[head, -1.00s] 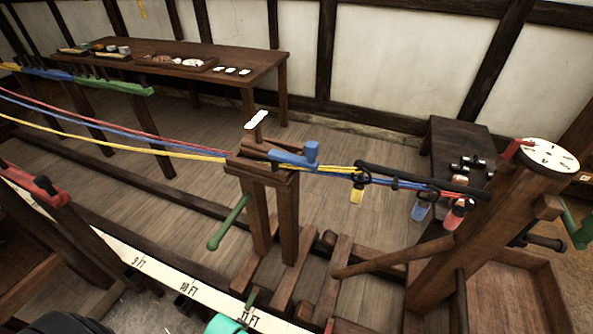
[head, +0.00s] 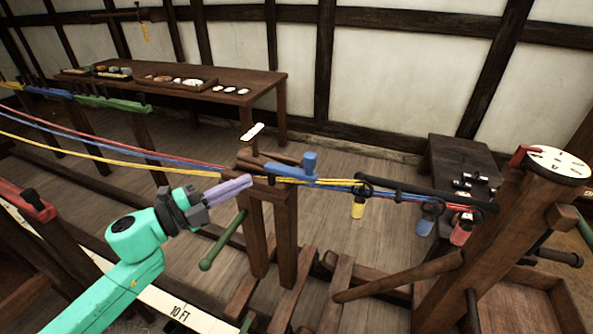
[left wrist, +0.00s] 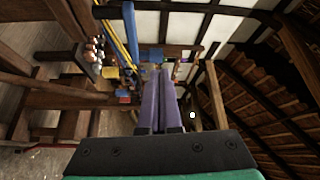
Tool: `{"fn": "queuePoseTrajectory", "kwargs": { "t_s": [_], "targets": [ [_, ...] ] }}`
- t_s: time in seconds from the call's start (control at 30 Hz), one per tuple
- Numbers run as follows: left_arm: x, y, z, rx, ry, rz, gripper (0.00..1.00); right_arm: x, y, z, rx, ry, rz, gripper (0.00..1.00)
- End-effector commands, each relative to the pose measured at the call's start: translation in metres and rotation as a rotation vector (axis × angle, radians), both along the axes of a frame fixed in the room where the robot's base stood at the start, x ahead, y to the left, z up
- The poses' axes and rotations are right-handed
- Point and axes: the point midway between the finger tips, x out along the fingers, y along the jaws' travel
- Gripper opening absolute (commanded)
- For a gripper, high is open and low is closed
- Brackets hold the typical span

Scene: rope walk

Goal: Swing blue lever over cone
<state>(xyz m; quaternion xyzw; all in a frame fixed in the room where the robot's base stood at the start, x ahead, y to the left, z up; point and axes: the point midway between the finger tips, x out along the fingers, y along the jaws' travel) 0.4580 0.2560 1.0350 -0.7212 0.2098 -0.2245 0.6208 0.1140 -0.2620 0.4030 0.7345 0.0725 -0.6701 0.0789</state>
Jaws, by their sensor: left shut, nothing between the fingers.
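The blue lever (head: 292,167), a bar with an upright round knob, lies on top of the wooden post stand (head: 270,182), to the right of a brown wooden piece (head: 262,161) that may be the cone. Red, blue and yellow strands run through the stand top. My left gripper (head: 250,182) has its purple fingers shut and empty, just left of the stand top and left of the lever. Whether the fingertips touch the stand, I cannot tell. The shut fingers fill the middle of the left wrist view (left wrist: 158,100). My right gripper is out of view.
A green handle (head: 222,242) slants from the stand below my gripper. A black bar (head: 425,193) with hanging coloured tags lies to the right, by a thick post with a white dial (head: 558,164). A long table (head: 230,72) stands behind.

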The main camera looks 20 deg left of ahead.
Motion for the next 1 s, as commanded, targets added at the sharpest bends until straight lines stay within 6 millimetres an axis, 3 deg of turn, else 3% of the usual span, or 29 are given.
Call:
{"fn": "queuePoseTrajectory", "kwargs": {
  "t_s": [0.2,0.53,0.67,1.0],
  "targets": [
    [-0.022,-0.021,0.002,0.142,-0.038,-0.215,0.00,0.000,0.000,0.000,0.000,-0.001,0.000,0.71],
    [-0.022,-0.024,0.002,0.141,-0.041,-0.220,0.00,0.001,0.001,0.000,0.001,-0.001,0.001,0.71],
    [-0.012,-0.035,0.004,0.141,-0.043,-0.222,0.00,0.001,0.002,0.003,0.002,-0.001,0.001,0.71],
    [0.035,-0.086,0.008,0.137,-0.045,-0.217,0.00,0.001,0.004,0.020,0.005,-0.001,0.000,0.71]
  ]
}}
